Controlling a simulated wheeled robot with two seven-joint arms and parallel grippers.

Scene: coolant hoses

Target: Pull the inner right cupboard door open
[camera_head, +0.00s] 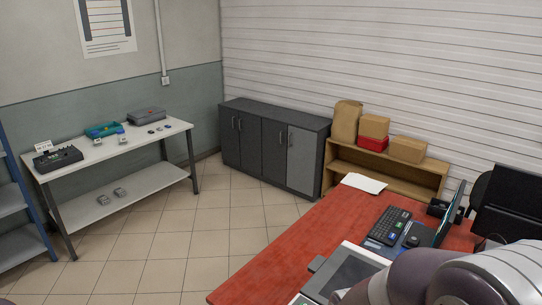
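A low dark grey cupboard (275,115) stands against the back wall, at the middle of the view. It has a row of upright doors with slim vertical handles. The inner right door (273,152), dark grey, is third from the left and looks shut, its handle (281,138) near its right edge. The rightmost door (301,160) is lighter grey and also looks shut, with its handle close beside. Neither of my grippers is in view; only a rounded part of my own arm shows at the bottom right, far from the cupboard.
A red-topped desk (285,255) with a keyboard (389,226) and monitor fills the lower right. A wooden shelf (342,160) with boxes adjoins the cupboard's right side. A white workbench (110,150) stands left. Tiled floor (200,235) before the cupboard is clear.

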